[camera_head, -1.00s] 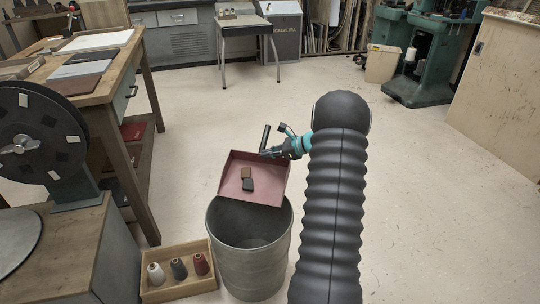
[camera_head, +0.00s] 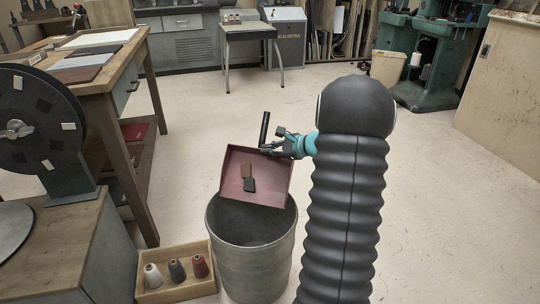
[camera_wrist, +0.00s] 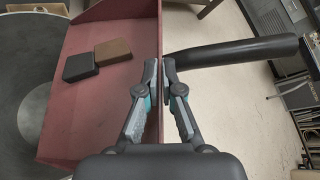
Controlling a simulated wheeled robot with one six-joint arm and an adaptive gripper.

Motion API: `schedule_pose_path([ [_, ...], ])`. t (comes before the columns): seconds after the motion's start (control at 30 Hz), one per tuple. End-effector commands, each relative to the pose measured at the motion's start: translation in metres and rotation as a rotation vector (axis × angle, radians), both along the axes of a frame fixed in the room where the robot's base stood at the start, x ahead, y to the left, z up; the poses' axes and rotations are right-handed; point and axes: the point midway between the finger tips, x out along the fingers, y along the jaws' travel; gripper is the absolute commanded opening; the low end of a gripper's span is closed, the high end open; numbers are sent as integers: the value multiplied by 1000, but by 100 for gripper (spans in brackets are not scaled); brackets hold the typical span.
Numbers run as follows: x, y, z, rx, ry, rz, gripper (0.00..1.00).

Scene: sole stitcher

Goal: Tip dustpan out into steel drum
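The red dustpan (camera_head: 272,180) is held above the back rim of the steel drum (camera_head: 250,262), tilted down toward the drum's mouth. A brown piece (camera_head: 248,170) and a black piece (camera_head: 250,185) lie in the pan. In the wrist view, the brown piece (camera_wrist: 113,51) and the black piece (camera_wrist: 80,66) lie side by side and touch. My gripper (camera_wrist: 160,72) is shut on the pan's wall, near its black handle (camera_wrist: 235,50). The drum's inside looks empty where it shows.
A wooden tray (camera_head: 178,293) with several thread cones stands left of the drum. A workbench (camera_head: 108,82) and a stand with a black reel (camera_head: 30,130) are at the left. The floor behind and to the right is clear.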

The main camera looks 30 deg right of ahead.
Motion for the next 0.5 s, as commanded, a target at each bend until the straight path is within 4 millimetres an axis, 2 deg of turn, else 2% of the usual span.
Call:
schedule_pose_path([
  [0.5,-14,14,6,-101,-99,0,0],
])
